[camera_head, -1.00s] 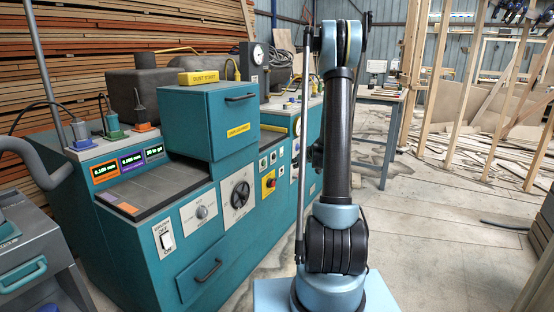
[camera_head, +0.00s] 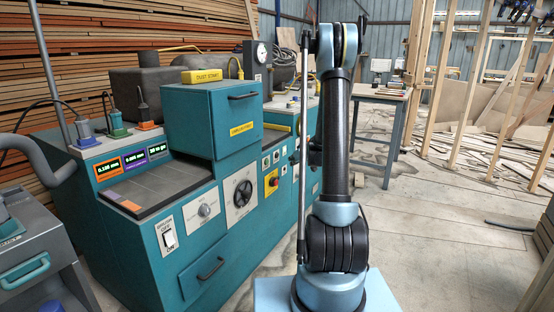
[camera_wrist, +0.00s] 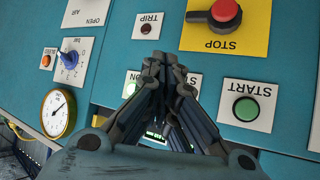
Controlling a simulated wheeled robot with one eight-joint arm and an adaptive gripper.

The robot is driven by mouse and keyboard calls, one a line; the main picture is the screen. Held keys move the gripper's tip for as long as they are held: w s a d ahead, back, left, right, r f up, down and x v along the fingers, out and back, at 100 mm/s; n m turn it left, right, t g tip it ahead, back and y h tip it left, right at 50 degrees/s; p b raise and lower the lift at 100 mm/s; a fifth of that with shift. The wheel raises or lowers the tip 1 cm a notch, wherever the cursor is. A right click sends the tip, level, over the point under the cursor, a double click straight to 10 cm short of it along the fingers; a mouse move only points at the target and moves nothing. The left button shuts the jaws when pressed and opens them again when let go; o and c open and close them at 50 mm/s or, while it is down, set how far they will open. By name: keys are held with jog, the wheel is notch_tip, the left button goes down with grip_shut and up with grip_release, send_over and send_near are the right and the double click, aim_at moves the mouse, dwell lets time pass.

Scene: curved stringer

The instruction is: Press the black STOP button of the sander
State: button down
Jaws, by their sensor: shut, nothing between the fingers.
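The teal sander (camera_head: 120,230) stands left of my arm in the head view. On its front is a yellow plate (camera_head: 271,190) with a red knob. In the wrist view, this upside-down plate (camera_wrist: 200,40) reads STOP and carries a red knob (camera_wrist: 226,11) on a dark base. I see no clearly black STOP button; my fingers may hide one. My gripper (camera_wrist: 160,58) is shut and empty, its tips over the panel between the TRIP plate (camera_wrist: 149,25) and two partly covered white plates. I cannot tell whether it touches. In the head view the gripper is hidden.
A green START button (camera_wrist: 246,109) is to the right of the fingers in the wrist view. A blue knob (camera_wrist: 69,59) and a round gauge (camera_wrist: 58,113) are to the left. In the head view, a worktable (camera_head: 378,95) stands behind; open floor (camera_head: 450,240) lies right.

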jog(key=shift+w+a, duration=0.7)
jog(key=shift+a, duration=0.3)
jog(key=shift+w+a, duration=0.7)
jog(key=shift+a, duration=0.3)
jog(key=shift+a, duration=0.1)
jog(key=shift+w+a, duration=0.2)
jog(key=shift+a, duration=0.05)
jog(key=shift+w+a, duration=0.25)
jog(key=shift+a, duration=0.05)
dwell(0.9)
dwell(0.4)
jog(key=shift+s+d, duration=0.5)
jog(key=shift+d, duration=0.15)
jog(key=s+d, duration=0.1)
jog(key=d, duration=0.1)
jog(key=s+d, duration=0.2)
dwell(0.6)
